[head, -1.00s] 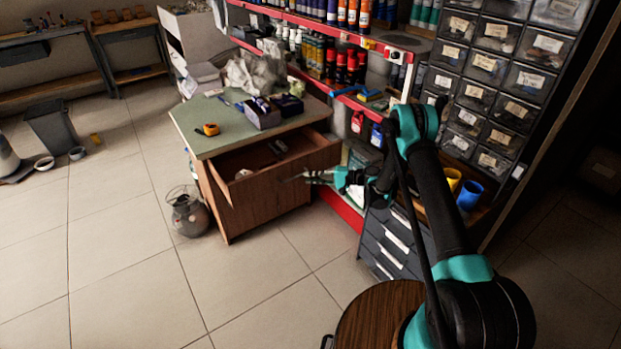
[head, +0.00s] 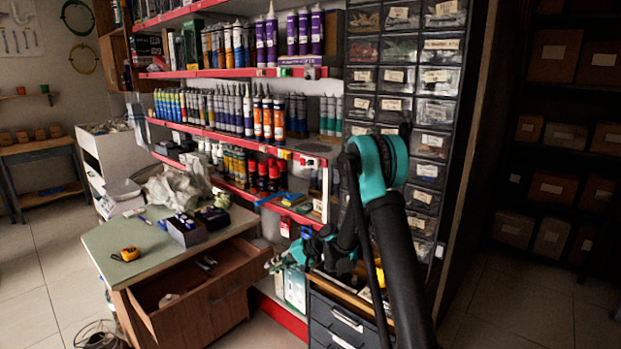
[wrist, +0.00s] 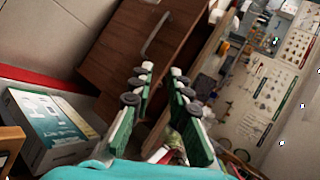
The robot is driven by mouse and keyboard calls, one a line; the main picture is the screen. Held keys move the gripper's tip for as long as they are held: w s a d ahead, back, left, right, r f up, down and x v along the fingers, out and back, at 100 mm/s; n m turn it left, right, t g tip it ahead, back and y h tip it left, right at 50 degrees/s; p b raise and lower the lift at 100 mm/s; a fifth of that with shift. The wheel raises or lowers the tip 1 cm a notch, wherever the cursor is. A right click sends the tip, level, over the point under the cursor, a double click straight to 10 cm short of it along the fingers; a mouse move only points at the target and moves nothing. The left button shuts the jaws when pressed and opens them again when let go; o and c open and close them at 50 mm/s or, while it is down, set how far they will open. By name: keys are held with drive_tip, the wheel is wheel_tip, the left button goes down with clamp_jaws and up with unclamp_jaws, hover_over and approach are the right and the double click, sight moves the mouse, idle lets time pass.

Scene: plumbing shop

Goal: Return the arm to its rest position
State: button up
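My gripper (wrist: 158,105) shows in the wrist view with its two green-padded fingers spread apart and nothing between them. In the head view my gripper (head: 275,264) is near the right end of the open drawer (head: 190,296), in front of the shelf. My arm is bent, its dark upper link and teal joint at the right of the head view. In the wrist view the brown wooden drawer front with a handle (wrist: 156,34) lies beyond the fingers.
A green-topped desk (head: 100,240) holds a yellow tape measure (head: 126,254) and a box of small items (head: 186,230). Red-edged shelves with bottles stand behind. A dark drawer cabinet (head: 338,325) is beside my arm. A white and teal box (wrist: 45,128) lies near the gripper.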

drive_tip(key=s+d+r+t+h, duration=0.1)
drive_tip(key=s+d+r+h, duration=0.25)
drive_tip(key=s+d, duration=0.45)
drive_tip(key=s+d+r+t+h, duration=0.1)
drive_tip(key=s+d+r+h, duration=0.1)
drive_tip(key=s+d+r, duration=0.5)
drive_tip(key=s+d+f+h, duration=0.2)
drive_tip(key=s+d, duration=0.6)
drive_tip(key=s+d+f+h, duration=0.3)
drive_tip(key=s+d, duration=0.6)
drive_tip(key=shift+s+n+t+h, duration=0.15)
drive_tip(key=shift+n+t+h, duration=0.15)
drive_tip(key=shift+t+h, duration=0.1)
